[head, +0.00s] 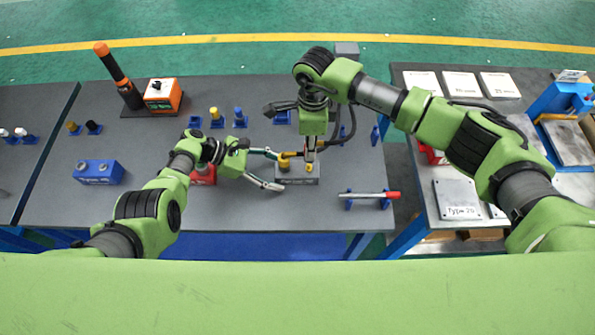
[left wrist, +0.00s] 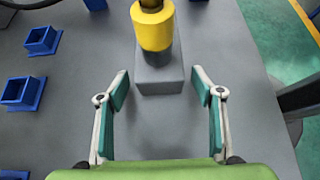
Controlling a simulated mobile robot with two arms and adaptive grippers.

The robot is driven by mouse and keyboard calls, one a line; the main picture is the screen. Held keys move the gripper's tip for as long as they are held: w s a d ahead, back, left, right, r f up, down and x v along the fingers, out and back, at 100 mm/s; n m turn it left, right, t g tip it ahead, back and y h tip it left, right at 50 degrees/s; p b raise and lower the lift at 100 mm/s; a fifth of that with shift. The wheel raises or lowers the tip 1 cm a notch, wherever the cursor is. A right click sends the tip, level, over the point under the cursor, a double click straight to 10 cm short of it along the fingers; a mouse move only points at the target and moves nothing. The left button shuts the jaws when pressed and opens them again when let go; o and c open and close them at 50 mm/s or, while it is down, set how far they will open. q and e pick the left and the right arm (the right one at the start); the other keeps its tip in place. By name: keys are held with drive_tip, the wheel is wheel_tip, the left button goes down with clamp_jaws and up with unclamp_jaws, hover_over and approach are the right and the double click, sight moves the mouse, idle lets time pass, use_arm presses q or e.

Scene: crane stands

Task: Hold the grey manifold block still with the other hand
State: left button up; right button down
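The grey manifold block (head: 298,179) stands on the dark table in the head view, with small yellow parts on its top. In the left wrist view the block (left wrist: 160,80) lies ahead, with a yellow cylindrical part (left wrist: 152,30) above it. My left gripper (head: 278,170) is open at the block's left end. In the left wrist view its fingers (left wrist: 160,88) are spread to either side of the block's near end, with gaps showing on both sides. My right gripper (head: 310,147) points down over the block; its fingers are too small and partly hidden to judge.
A red block (head: 204,176) is partly behind my left arm. A blue block (head: 98,172) stands further left. Several small blue stands hold fittings at the back. The table front is mostly clear.

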use_arm(q)
drive_tip(key=v, duration=1.2)
use_arm(e)
drive_tip(key=shift+r+p, duration=0.7)
drive_tip(key=shift+r, duration=1.35)
use_arm(q)
drive_tip(key=shift+r, duration=0.75)
